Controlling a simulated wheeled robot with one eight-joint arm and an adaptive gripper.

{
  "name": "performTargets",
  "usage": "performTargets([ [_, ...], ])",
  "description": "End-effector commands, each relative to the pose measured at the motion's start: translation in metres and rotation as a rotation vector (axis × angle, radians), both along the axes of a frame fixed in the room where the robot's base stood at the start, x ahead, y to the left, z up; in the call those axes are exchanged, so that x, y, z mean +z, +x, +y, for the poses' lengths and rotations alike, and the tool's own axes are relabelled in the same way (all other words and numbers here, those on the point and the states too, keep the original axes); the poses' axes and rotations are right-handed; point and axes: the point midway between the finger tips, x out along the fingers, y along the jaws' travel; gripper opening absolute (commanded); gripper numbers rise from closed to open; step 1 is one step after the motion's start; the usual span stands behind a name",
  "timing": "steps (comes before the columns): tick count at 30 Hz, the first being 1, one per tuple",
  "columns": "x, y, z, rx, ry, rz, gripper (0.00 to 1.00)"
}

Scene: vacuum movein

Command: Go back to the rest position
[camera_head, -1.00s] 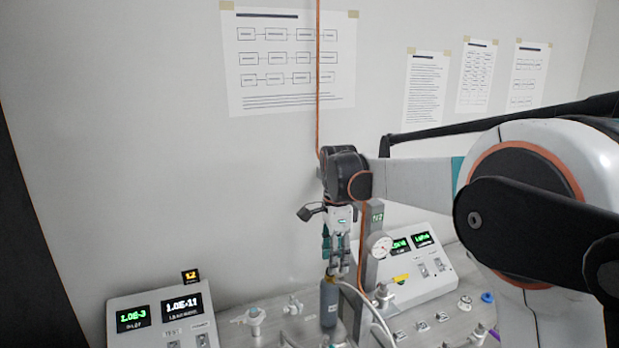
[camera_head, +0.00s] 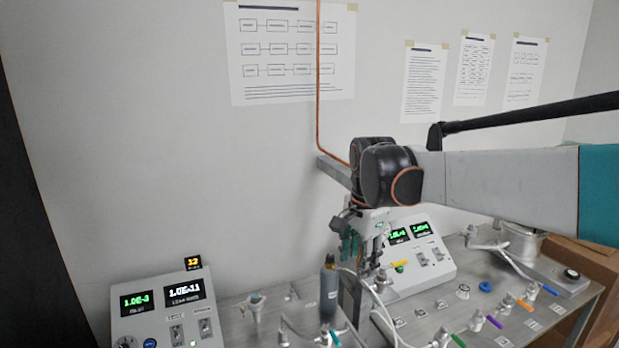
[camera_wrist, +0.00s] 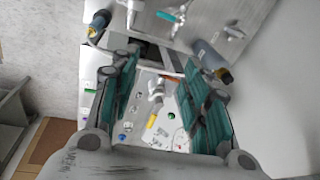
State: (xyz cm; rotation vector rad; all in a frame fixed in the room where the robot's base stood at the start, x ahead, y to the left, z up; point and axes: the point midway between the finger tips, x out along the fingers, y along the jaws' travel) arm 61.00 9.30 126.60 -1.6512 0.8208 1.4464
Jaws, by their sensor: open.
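My gripper (camera_head: 362,262) points down over the bench (camera_head: 405,310), in front of the right console (camera_head: 428,255) and to the right of the grey bottle (camera_head: 328,292). In the wrist view, the two teal-padded fingers of my gripper (camera_wrist: 163,75) are spread apart, with nothing held between them. The bottle stands upright on the bench, apart from the gripper. The right console's lit displays show partly behind my wrist.
A left console (camera_head: 165,308) with green and white readouts stands at the front left. Coloured-handled valves (camera_head: 493,318) line the bench's right side. A metal vessel (camera_head: 522,242) stands at the far right beside a cardboard box (camera_head: 590,285). Papers (camera_head: 290,50) hang on the wall.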

Motion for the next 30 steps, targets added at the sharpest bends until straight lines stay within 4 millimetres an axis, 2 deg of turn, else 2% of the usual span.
performTargets([
  [1,-0.003,-0.015,-0.008,0.042,-0.006,-0.022,0.43],
  [8,-0.011,-0.074,-0.036,0.281,-0.052,-0.138,0.43],
  [14,-0.031,-0.127,-0.056,0.483,-0.122,-0.236,0.43],
  [24,-0.091,-0.208,-0.083,0.81,-0.296,-0.379,0.43],
  [30,-0.12,-0.236,-0.091,0.939,-0.386,-0.428,0.43],
])
